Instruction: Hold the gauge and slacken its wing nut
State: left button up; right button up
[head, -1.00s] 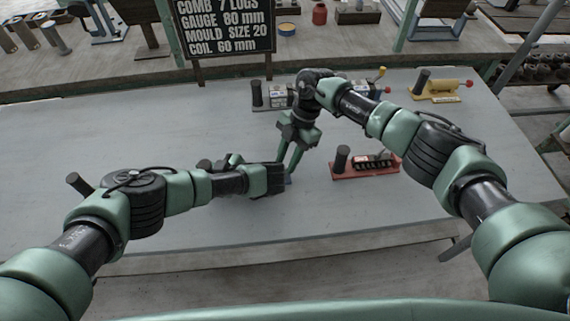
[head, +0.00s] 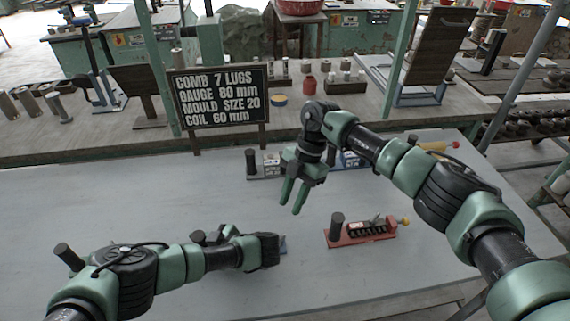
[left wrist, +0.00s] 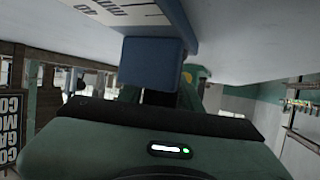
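My left gripper (head: 276,250) is low over the near middle of the table. A small bit of a blue gauge (head: 283,241) shows at its tips; the gripper hides the rest. In the left wrist view the blue gauge (left wrist: 152,62) fills the space before the palm, with a white lettered label (left wrist: 125,12); the gripper appears shut on it. I cannot make out its wing nut. My right gripper (head: 293,198) is above and right of the left one, pointing down, its fingers apart and empty, clear of the gauge.
A red tool (head: 355,238) with a dark post stands on the grey table (head: 330,280) at right. A grey tool (head: 268,168) and a yellow one (head: 437,148) stand farther back. A lettered board (head: 218,100) stands behind.

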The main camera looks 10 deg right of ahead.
pick_arm(q)
jog(key=shift+o, duration=1.2)
jog(key=shift+d, duration=0.1)
